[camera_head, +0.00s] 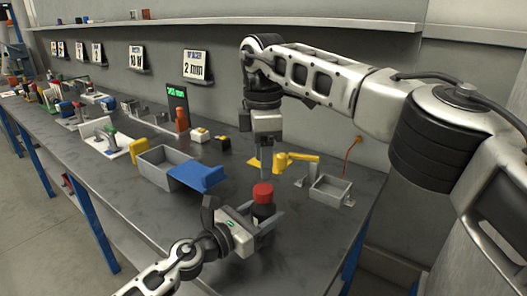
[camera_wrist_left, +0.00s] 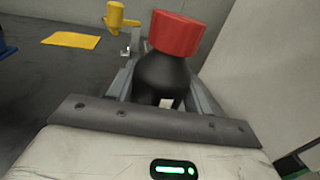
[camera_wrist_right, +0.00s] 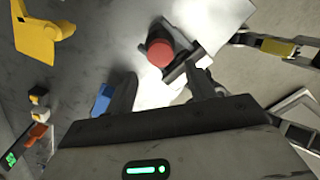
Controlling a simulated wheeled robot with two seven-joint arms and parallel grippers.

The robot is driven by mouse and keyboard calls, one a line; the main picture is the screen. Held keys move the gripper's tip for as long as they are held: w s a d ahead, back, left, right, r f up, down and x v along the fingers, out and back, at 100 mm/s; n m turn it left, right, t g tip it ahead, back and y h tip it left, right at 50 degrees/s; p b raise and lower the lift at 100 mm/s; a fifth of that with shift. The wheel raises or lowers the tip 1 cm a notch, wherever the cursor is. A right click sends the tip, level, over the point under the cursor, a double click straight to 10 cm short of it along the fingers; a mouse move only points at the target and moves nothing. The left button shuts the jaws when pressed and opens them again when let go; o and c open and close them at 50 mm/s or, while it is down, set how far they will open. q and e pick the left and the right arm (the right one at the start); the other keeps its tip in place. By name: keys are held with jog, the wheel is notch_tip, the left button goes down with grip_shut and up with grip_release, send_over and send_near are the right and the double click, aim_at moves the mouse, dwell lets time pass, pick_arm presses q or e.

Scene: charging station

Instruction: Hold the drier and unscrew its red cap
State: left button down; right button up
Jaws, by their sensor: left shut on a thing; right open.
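The drier (camera_head: 263,211) is a dark, bottle-like body with a red cap (camera_head: 263,193) on top. It stands upright in the head view, near the front edge of the bench. My left gripper (camera_head: 262,217) is shut around its dark body, below the cap. In the left wrist view the black body (camera_wrist_left: 165,75) sits between the fingers, with the red cap (camera_wrist_left: 176,33) above them. My right gripper (camera_head: 265,172) is open and empty, pointing down above and behind the cap. In the right wrist view the red cap (camera_wrist_right: 160,53) lies beyond the fingers, apart from them.
A yellow fixture (camera_head: 297,160) and a small grey tray (camera_head: 330,191) stand behind and right of the drier. A grey bin (camera_head: 157,167) with a blue part (camera_head: 197,176) is to the left. Several other items line the bench. A shelf (camera_head: 250,21) runs along the wall.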

aim_at(264, 189)
pick_arm(q)
jog(key=shift+f, duration=0.1)
pick_arm(e)
notch_tip(264, 189, down, 7)
jog(key=shift+f, duration=0.1)
dwell(0.3)
